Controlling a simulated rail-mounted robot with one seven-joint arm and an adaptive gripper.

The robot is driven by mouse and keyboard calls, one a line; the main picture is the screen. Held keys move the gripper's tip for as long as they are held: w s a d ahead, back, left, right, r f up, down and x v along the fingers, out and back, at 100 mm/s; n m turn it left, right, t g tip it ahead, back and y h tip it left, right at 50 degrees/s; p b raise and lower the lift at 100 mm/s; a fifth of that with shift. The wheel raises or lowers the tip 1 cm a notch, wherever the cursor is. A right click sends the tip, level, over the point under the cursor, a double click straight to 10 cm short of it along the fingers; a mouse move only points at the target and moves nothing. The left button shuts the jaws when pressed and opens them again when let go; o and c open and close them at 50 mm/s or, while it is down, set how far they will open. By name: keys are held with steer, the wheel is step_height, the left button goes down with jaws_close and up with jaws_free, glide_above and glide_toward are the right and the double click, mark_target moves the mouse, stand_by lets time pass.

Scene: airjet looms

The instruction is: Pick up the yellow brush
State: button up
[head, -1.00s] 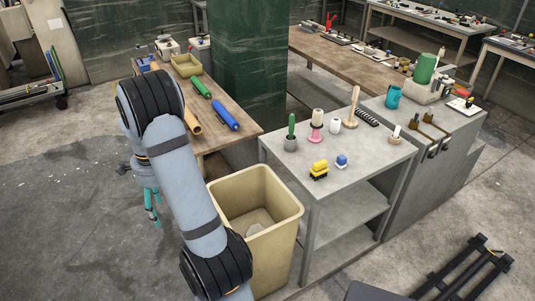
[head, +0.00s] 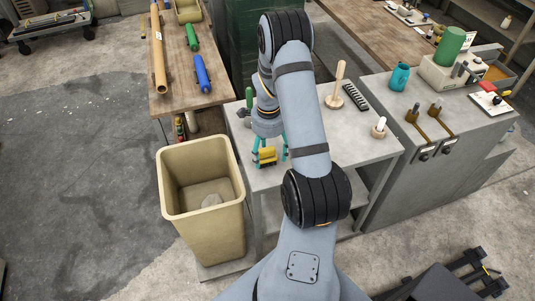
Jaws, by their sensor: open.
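The yellow brush (head: 267,154) lies on the grey metal table (head: 375,151) near its front left edge, with a dark underside. My gripper (head: 270,147) points down over it with its teal fingers open. One finger shows on each side of the brush in the picture. I cannot tell whether the fingers touch it or how far down they reach. My arm covers much of the tabletop behind and to the right of the brush.
A tan bin (head: 203,215) stands left of the table. A green-topped item (head: 249,97), a wooden peg on a base (head: 337,87), a black rack (head: 355,97) and a white spool (head: 380,126) stand on the table. A blue roll (head: 202,74) lies on the wooden bench.

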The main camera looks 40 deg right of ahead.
mark_target(267, 151)
steer(key=shift+w+a+f, duration=0.1)
steer(key=shift+a+f, duration=0.2)
steer(key=shift+f, duration=0.15)
steer(key=shift+d, duration=0.15)
steer(key=shift+c, duration=1.3)
steer(key=c, duration=1)
steer(key=shift+c, duration=0.3)
steer(key=shift+r, duration=0.1)
steer(key=shift+r+b, duration=0.3)
steer(key=shift+r, duration=0.2)
step_height(267, 151, up, 3)
steer(key=shift+b, duration=0.6)
steer(key=s+a+r+b, duration=0.2)
steer(key=s+a+r, duration=0.4)
steer(key=s, duration=0.4)
steer(key=shift+r+b, duration=0.4)
steer(key=shift+r, duration=0.05)
